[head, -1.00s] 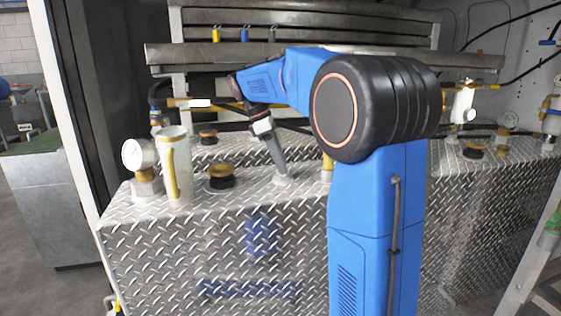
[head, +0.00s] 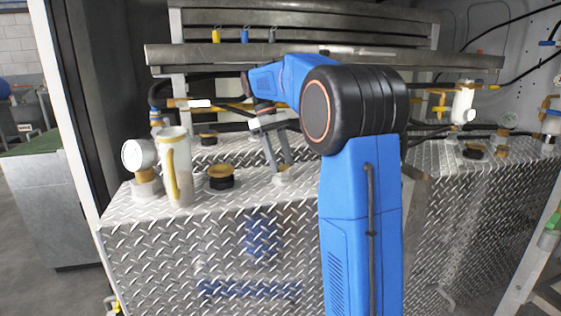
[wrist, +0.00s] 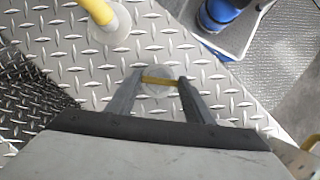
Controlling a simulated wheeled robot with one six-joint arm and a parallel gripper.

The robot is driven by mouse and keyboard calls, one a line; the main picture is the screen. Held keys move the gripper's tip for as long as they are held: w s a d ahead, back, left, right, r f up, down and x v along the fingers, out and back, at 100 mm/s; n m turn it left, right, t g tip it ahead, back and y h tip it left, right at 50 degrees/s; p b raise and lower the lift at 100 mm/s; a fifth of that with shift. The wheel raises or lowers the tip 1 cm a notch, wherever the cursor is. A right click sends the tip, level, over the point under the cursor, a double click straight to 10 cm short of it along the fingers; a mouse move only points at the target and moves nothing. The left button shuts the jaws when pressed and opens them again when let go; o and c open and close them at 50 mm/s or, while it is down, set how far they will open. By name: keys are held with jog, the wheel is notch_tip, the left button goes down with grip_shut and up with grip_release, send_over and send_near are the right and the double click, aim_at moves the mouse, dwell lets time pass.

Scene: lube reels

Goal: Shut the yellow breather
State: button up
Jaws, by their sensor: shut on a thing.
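My gripper (head: 281,168) points down at a round pale base (head: 283,177) on the diamond-plate tank top. In the wrist view my gripper (wrist: 159,79) has one finger at each end of a short yellow bar, the yellow breather (wrist: 158,80), lying across that round base. The fingers are shut on the bar, spread by its length. The breather itself is too small and covered to make out in the head view. A second yellow piece (wrist: 97,11) rises from its own round base at the top of the wrist view.
A long grey bar (head: 230,55) runs behind. The tank top's front edge is close.

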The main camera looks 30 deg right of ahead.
jog(key=shift+m+y, duration=0.3)
jog(key=shift+m, duration=0.4)
jog(key=m+y, duration=0.1)
jog(key=m, duration=0.2)
jog(key=shift+d, duration=0.2)
jog(key=m+y, duration=0.1)
jog(key=m, duration=0.1)
jog(key=shift+m, duration=0.4)
jog(key=o, duration=1.1)
jog(key=shift+r, duration=0.1)
